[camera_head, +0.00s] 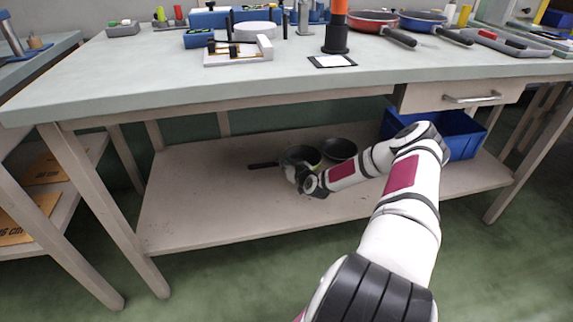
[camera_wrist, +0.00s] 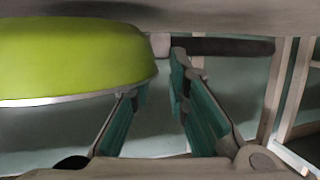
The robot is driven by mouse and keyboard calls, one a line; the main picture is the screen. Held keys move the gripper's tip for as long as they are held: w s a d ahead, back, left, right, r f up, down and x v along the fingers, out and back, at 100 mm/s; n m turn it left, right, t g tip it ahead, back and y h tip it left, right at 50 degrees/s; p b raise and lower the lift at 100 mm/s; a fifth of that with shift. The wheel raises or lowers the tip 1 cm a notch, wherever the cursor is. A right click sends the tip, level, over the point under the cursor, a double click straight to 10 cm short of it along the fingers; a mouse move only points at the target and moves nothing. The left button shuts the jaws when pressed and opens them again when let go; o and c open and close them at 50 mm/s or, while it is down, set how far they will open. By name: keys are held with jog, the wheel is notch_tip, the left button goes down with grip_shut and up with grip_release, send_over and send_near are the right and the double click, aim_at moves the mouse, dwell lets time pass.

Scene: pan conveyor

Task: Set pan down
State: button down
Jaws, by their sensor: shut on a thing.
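A pan with a dark handle (camera_head: 263,165) is on or just over the lower shelf (camera_head: 200,205) of the workbench, beside a dark pot (camera_head: 339,149). In the wrist view the pan's bright green side (camera_wrist: 70,55) fills the upper left, and its dark handle (camera_wrist: 235,47) runs right. My gripper (camera_head: 298,180) reaches under the bench at the pan; its teal fingers (camera_wrist: 158,75) are around the handle near the pan body. The grip point itself is partly hidden. I cannot tell whether the pan's base touches the shelf.
A blue bin (camera_head: 465,135) stands on the shelf at right, close to my arm. The tabletop (camera_head: 150,75) and drawer (camera_head: 460,95) are above my arm. Red (camera_head: 372,22) and blue (camera_head: 422,20) pans lie on top. The shelf's left part is clear.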

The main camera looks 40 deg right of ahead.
jog(key=shift+f, duration=0.3)
jog(key=shift+f, duration=0.2)
jog(key=c, duration=1.5)
grip_release()
jog(key=shift+c, duration=0.2)
jog(key=shift+r, duration=0.3)
jog(key=p+v, duration=0.4)
jog(key=v, duration=0.8)
jog(key=shift+r, duration=0.3)
